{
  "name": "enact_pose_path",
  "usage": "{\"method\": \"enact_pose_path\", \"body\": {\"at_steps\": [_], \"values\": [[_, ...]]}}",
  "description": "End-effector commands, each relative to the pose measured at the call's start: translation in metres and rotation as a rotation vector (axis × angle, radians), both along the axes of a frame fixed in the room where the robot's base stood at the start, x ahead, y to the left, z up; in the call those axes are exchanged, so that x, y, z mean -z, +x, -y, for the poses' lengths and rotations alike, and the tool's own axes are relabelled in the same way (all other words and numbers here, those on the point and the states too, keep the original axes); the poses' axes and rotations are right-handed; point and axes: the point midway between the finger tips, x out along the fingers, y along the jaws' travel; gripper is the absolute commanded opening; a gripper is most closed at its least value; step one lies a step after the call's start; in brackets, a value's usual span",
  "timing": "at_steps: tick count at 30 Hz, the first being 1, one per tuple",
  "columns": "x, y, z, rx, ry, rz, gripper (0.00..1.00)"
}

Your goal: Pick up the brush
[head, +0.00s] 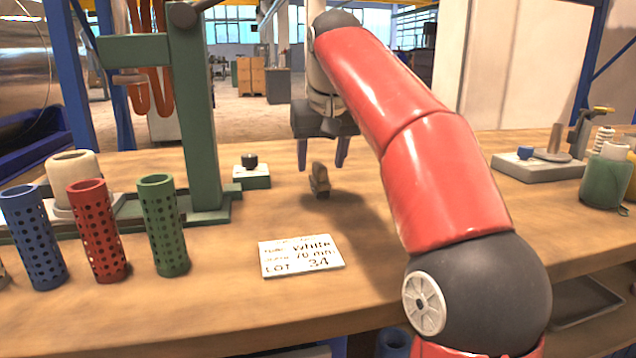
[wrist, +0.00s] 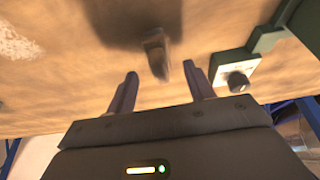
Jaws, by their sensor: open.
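The brush (head: 320,180) is a small brown object on the wooden bench, near the middle of the head view. Its shadow lies to its right. It also shows in the wrist view (wrist: 157,55), ahead of the fingertips and roughly between their lines. My gripper (head: 321,163) is open and points down, a little above and behind the brush. Its two fingers (wrist: 160,78) are spread apart and empty in the wrist view. The fingers do not appear to touch the brush.
A small device with a black knob (head: 250,170) stands left of the brush, beside a green press frame (head: 199,120). Blue, red and green (head: 162,225) perforated tubes stand at left. A label card (head: 300,256) lies in front. A green jar (head: 605,178) stands at right.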

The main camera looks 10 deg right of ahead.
Motion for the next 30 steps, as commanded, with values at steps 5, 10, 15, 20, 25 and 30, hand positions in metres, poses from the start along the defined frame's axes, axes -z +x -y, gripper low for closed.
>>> {"method": "enact_pose_path", "body": {"at_steps": [5, 10, 15, 20, 25, 30], "values": [[0.019, 0.010, 0.001, 0.001, 0.000, -0.001, 0.53], [0.042, 0.021, 0.001, 0.000, 0.000, -0.001, 0.53], [0.045, 0.023, 0.001, 0.001, 0.000, 0.002, 0.53], [0.045, 0.023, 0.001, 0.001, 0.000, 0.002, 0.46], [0.045, 0.023, 0.001, 0.001, 0.000, 0.002, 0.24], [0.045, 0.023, 0.001, 0.001, 0.000, 0.002, 0.04]]}}
